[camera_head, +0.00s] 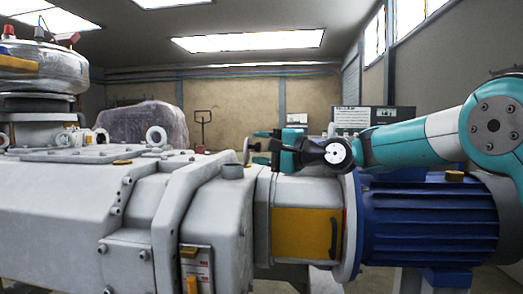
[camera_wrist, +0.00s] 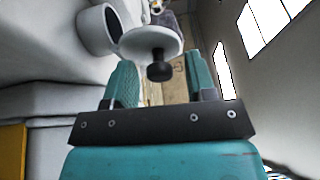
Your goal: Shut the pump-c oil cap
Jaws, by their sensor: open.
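The pump-c oil cap is a pale disc with a black knob; in the wrist view the cap (camera_wrist: 150,38) stands swung away from a round filler neck (camera_wrist: 97,30). The neck's dark opening is uncovered. In the head view the cap (camera_head: 246,151) stands on edge above and right of the grey neck (camera_head: 232,171). My gripper (camera_wrist: 158,60) is open, with the black knob between the teal fingertips in the picture. I cannot tell whether the fingers touch it. In the head view my gripper (camera_head: 262,147) points left, level with the cap.
A large pale grey pump body (camera_head: 80,205) fills the left. A blue ribbed motor (camera_head: 428,222) lies below my arm, and a yellow panel (camera_head: 305,233) sits between them. A silver vessel (camera_head: 45,65) rises at far left. Open air lies above the pump.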

